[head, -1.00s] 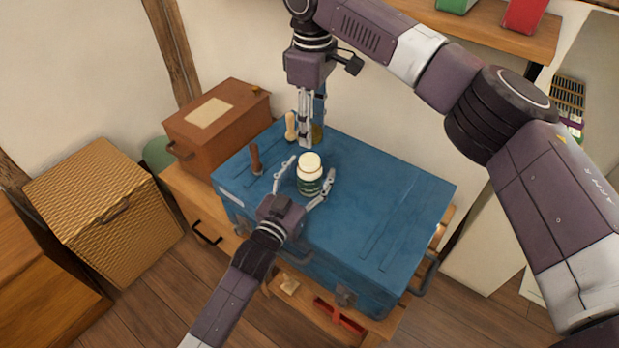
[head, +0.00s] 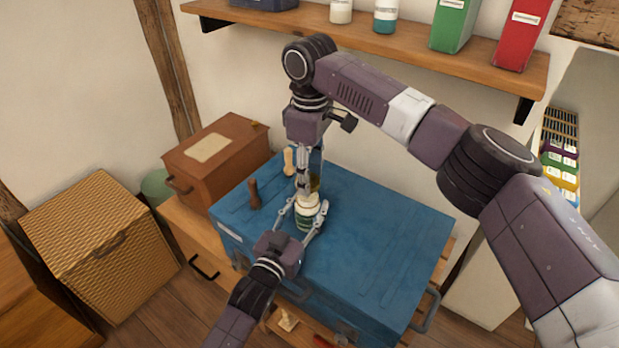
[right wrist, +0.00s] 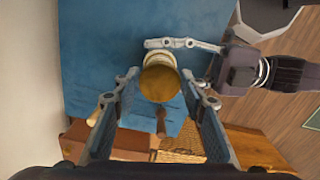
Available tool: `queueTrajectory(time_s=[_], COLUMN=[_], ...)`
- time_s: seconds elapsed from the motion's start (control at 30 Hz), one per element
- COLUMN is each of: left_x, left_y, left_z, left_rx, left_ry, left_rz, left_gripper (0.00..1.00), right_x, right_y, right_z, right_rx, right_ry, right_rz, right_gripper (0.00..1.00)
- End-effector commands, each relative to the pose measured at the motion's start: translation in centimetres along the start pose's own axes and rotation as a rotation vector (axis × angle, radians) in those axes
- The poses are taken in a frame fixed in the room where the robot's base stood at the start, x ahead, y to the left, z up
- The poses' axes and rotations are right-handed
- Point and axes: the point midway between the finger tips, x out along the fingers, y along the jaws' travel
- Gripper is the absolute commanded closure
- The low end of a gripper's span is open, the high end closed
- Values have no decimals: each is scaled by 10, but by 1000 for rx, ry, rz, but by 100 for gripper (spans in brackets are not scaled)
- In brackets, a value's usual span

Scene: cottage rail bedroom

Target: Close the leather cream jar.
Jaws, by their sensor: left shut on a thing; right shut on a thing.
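The leather cream jar (head: 306,218), pale at the top with a dark green label, stands upright on the blue chest (head: 370,235). My left gripper (head: 306,210) is shut around the jar from the front; its fingers also show beside the jar in the right wrist view (right wrist: 185,43). My right gripper (head: 304,190) points down right over the jar. It is shut on a round golden lid (right wrist: 160,82), which shows between its fingers in the right wrist view. The pale jar top (right wrist: 158,58) shows just past the lid. I cannot tell whether lid and jar touch.
A dark wooden-handled tool (head: 254,194) and a light wooden one (head: 288,160) stand at the chest's back left. A brown box (head: 222,160) and a wicker box (head: 100,245) are to the left. A wall shelf (head: 390,48) is behind. The chest's right side is clear.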

Motion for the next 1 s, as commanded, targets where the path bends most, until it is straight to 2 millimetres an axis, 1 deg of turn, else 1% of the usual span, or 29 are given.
queueTrajectory(time_s=[0.03,0.1,0.63,1.0], left_x=[0,0,0,0], left_y=[0,0,0,0], left_z=[0,0,0,0], left_rx=[0,0,0,0], left_ry=[0,0,0,0], left_rz=[0,0,0,0], left_gripper=[100,100,100,100], right_x=[6,10,11,28], right_y=[-1,0,0,0], right_z=[0,0,0,0], right_rx=[-1,0,0,0], right_ry=[1,1,0,0], right_rz=[-2,1,1,0], right_gripper=[74,74,74,74])
